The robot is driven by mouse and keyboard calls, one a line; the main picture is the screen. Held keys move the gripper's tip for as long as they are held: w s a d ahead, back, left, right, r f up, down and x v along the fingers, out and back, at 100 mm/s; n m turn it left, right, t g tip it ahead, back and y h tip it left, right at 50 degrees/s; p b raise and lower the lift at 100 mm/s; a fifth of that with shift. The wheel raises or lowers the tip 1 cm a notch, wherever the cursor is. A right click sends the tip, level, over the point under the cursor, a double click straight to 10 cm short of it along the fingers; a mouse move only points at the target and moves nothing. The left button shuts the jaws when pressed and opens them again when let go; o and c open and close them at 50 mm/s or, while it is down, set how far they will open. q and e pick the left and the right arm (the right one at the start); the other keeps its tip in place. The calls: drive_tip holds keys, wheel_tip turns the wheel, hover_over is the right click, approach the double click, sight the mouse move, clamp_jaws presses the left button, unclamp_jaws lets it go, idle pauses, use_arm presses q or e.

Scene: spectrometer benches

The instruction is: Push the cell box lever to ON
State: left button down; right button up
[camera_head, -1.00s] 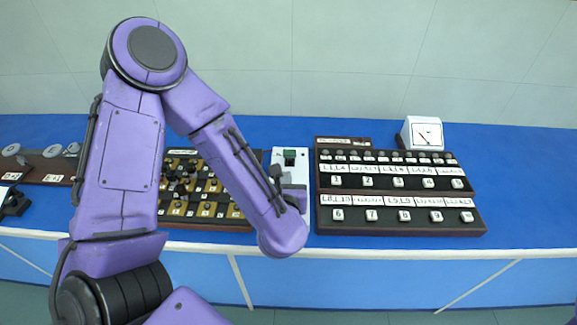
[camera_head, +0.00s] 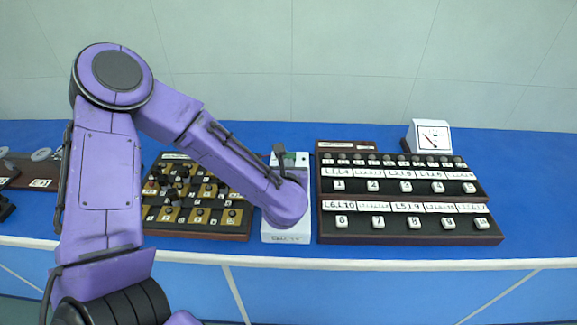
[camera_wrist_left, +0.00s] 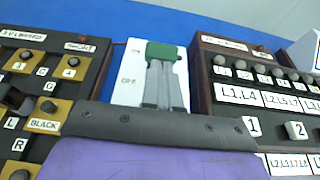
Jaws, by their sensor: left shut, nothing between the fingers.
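The cell box is a white box (camera_head: 287,237) on the blue bench, largely covered by my left forearm in the head view. Its green lever block (camera_head: 290,159) shows at its far end. In the left wrist view the white cell box (camera_wrist_left: 127,92) carries the green lever (camera_wrist_left: 161,51), with lettering to its left that looks like OFF. My left gripper (camera_wrist_left: 163,66) is shut and empty. Its grey fingertips overlap the lower edge of the green lever in that view; whether they touch it I cannot tell. My right gripper is not in view.
A dark board with brass plates and knobs (camera_head: 200,237) stands close on the left of the box. A dark panel with numbered white keys (camera_head: 410,239) stands close on the right. A white meter (camera_head: 428,136) stands behind it. The blue bench is clear at far right.

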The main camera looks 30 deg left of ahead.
sight(289, 155)
use_arm(q)
drive_tip(key=shift+w, duration=0.1)
drive_tip(key=shift+w+a+r+g+h+p, duration=0.25)
drive_tip(key=shift+r+g+p, duration=0.25)
drive_tip(key=shift+p, duration=0.5)
drive_tip(key=shift+w+a+r+g+h+p, duration=0.1)
drive_tip(key=shift+w+r+g+h+p, duration=0.25)
drive_tip(key=shift+g+p, duration=0.45)
drive_tip(key=shift+w+a+r+p, duration=0.25)
drive_tip(key=shift+w+r+p, duration=0.05)
drive_tip(key=shift+p, duration=0.3)
drive_tip(key=shift+w+a+r, duration=0.2)
drive_tip(key=shift+w+a, duration=0.1)
drive_tip(key=shift+w, duration=0.15)
drive_tip(key=shift+w+a+r, duration=0.15)
drive_tip(key=shift+w+a, duration=0.1)
drive_tip(key=shift+w, duration=0.2)
drive_tip(key=shift+w+a+r+g+h, duration=0.2)
drive_tip(key=shift+w+a+g+h, duration=0.15)
drive_tip(key=shift+w+g+h, duration=0.3)
drive_tip(key=shift+w+a+b, duration=0.3)
drive_tip(key=shift+w+a, duration=0.25)
drive_tip(key=shift+w, duration=0.3)
drive_tip(key=shift+w, duration=0.1)
drive_tip(key=shift+r, duration=0.15)
